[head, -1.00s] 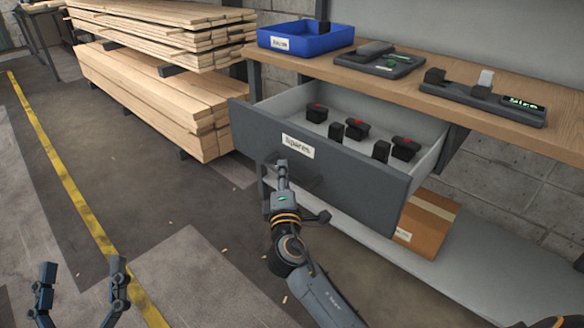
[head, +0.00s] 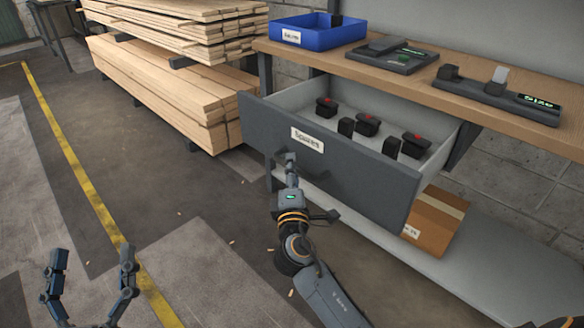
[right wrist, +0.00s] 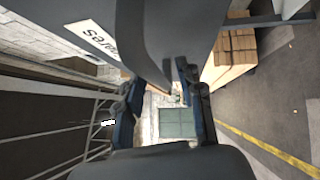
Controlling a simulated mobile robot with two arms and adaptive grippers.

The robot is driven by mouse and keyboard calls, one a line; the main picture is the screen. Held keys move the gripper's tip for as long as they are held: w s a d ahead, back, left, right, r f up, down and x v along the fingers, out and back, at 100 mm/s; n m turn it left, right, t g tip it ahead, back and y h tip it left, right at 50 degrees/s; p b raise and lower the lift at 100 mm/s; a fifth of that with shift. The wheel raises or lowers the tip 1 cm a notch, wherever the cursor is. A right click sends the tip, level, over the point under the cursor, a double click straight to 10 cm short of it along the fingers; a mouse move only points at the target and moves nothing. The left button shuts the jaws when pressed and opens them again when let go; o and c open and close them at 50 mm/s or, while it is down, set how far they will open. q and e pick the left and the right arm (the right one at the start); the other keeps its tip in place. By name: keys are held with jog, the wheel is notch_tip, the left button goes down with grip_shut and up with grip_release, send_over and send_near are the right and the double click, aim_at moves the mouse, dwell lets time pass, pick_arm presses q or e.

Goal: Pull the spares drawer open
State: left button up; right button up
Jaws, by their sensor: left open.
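The spares drawer (head: 340,160) is dark grey and stands pulled out from under the workbench. Its front carries a white label reading "Spares" (head: 307,140). Several black parts, some with red tops, lie inside it. My right gripper (head: 290,158) is at the handle on the drawer front, below the label. My left gripper (head: 92,268) is open and empty at lower left, away from the drawer.
The wooden bench top (head: 415,85) holds a blue bin (head: 318,38) and dark trays. A cardboard box (head: 435,220) stands on the lower shelf (head: 490,260). Stacked timber (head: 165,95) is left of the drawer. The floor in front is mostly clear.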

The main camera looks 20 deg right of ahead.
jog(key=v, duration=1.1)
jog(key=shift+r, duration=0.1)
